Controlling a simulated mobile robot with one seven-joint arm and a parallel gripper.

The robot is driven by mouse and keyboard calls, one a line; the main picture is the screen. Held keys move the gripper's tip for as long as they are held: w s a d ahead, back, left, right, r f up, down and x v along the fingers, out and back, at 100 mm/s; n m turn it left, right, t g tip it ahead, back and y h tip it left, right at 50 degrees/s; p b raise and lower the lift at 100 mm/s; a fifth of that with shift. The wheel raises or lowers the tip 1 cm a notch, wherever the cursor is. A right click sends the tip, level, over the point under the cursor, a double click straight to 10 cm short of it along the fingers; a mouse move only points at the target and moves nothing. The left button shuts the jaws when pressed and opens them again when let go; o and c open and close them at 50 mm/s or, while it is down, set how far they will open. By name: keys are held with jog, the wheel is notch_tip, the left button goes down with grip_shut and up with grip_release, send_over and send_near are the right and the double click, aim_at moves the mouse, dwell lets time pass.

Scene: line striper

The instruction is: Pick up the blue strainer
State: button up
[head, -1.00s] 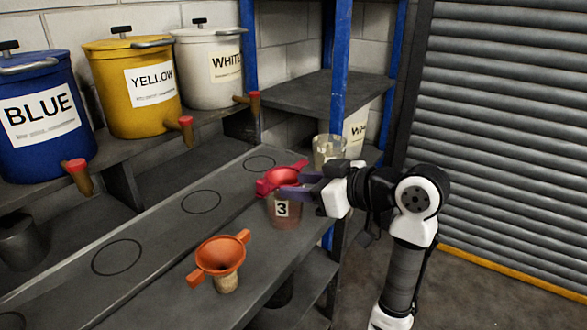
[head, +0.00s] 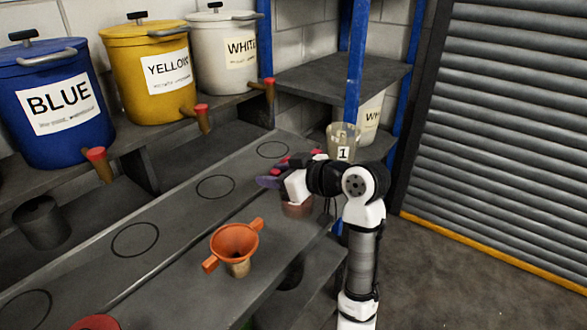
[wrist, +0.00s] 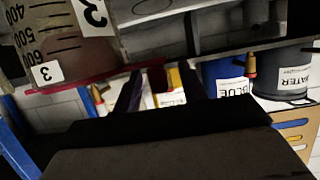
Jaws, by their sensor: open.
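I see no blue strainer in either view. A red strainer (head: 302,158) sits on a measuring cup (head: 297,208), mostly hidden behind my gripper (head: 268,182). In the wrist view, my gripper (wrist: 160,80) has its purple fingers apart, with a red handle (wrist: 157,78) showing between them; I cannot tell whether they touch it. The cup marked 3 (wrist: 72,30) is at upper left there. An orange strainer (head: 236,240) sits on another cup nearer on the bench. Part of a red item (head: 95,322) shows at the bottom left edge.
Blue (head: 55,105), yellow (head: 150,75) and white (head: 225,55) buckets with spouts stand on the back shelf. The bench (head: 175,260) has several drawn circles, empty. A cup marked 1 (head: 343,140) stands near the blue post (head: 356,60). Floor is clear at right.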

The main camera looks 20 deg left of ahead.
jog(key=shift+x, duration=1)
grip_shut()
jog(key=shift+r, duration=0.15)
